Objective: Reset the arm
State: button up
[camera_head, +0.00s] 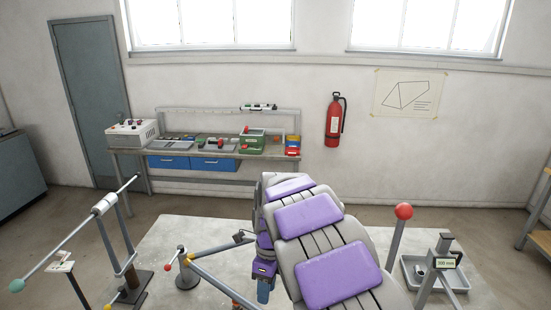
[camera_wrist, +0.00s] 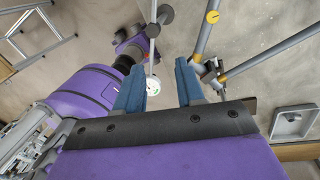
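My arm (camera_head: 308,214), with purple panels, fills the lower middle of the head view and looks folded close to my body. In the wrist view my gripper (camera_wrist: 160,78) shows two blue fingers set well apart. A grey rod (camera_wrist: 153,45) with a white round end shows in the gap and seems to lie beyond the fingers; neither finger visibly touches it. In the head view only a blue finger part of my gripper shows, low beside the arm; the rest is hidden.
Frame tubes on stands surround me: a teal-ended tube (camera_head: 72,237) at left, a yellow-ended tube (camera_head: 220,280) in front, a red-ended post (camera_head: 399,232) at right. A grey tray (camera_head: 462,286) lies right. A workbench (camera_head: 215,148) stands at the back wall.

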jog(key=s+d+r+n+b, duration=0.1)
jog(key=s+d+n+b, duration=0.25)
jog(key=s+d, duration=0.35)
jog(key=s+d+f+n+b, duration=0.2)
jog(key=s+n, duration=0.4)
jog(key=s, duration=0.3)
jog(key=s+d+f+n+b, duration=0.2)
jog(key=s+n, duration=0.4)
jog(key=s, duration=0.3)
jog(key=s+d+f+n+b, duration=0.2)
jog(key=s+d+f+n, duration=0.1)
jog(key=s+d+n, duration=0.3)
jog(key=s, duration=0.2)
jog(key=shift+s+f+h+b, duration=0.4)
